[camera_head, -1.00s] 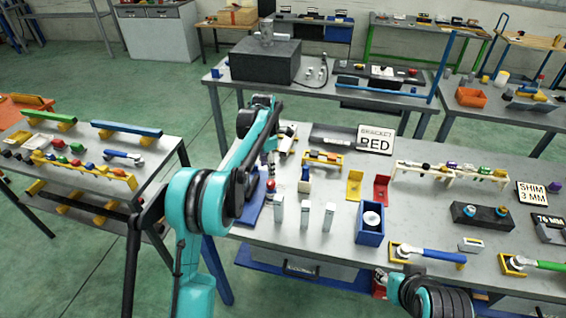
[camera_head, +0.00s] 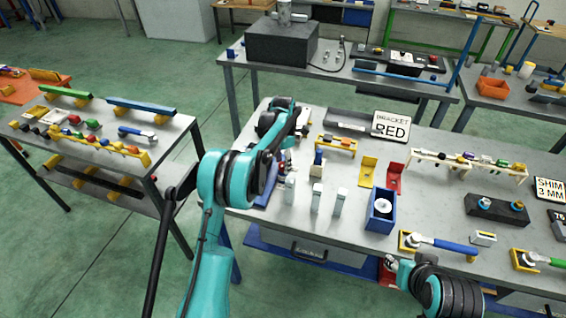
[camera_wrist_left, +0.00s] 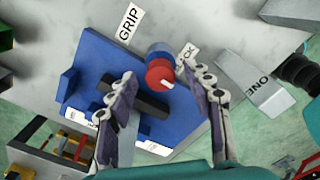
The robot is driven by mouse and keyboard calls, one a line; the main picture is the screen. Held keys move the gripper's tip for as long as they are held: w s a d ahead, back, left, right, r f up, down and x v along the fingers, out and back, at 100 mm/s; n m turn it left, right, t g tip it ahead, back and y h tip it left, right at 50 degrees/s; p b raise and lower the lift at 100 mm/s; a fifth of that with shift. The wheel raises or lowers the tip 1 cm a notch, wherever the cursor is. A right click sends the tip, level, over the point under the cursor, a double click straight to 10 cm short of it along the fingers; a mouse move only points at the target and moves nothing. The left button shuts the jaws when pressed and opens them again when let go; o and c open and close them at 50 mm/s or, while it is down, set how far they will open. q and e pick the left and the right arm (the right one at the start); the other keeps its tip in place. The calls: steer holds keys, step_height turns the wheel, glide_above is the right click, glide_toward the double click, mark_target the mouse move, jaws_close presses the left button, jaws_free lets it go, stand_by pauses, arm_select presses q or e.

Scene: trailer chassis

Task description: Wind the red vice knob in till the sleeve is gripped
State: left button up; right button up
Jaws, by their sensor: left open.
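The red vice knob (camera_wrist_left: 159,75) shows in the left wrist view on a blue collar, at the edge of the blue vice base (camera_wrist_left: 95,65). A dark bar (camera_wrist_left: 140,100) lies across the base; I cannot tell whether it is the sleeve or a jaw. My left gripper (camera_wrist_left: 158,82) is open, with one finger on each side of the knob and gaps between. In the head view my left gripper (camera_head: 287,162) hides most of the vice, and only part of its blue base (camera_head: 264,196) shows. My right gripper (camera_head: 391,262) is low at the bench's front edge, its jaws unclear.
A GRIP label (camera_wrist_left: 128,23) lies beside the vice, with another partly hidden label near the knob. Several pale upright blocks (camera_head: 316,200) and a blue bin (camera_head: 381,212) stand right of the vice. A BRACKET RED sign (camera_head: 391,127) stands farther back.

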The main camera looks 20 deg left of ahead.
arm_select(q)
steer(key=c, duration=1.2)
steer(key=shift+o, duration=0.2)
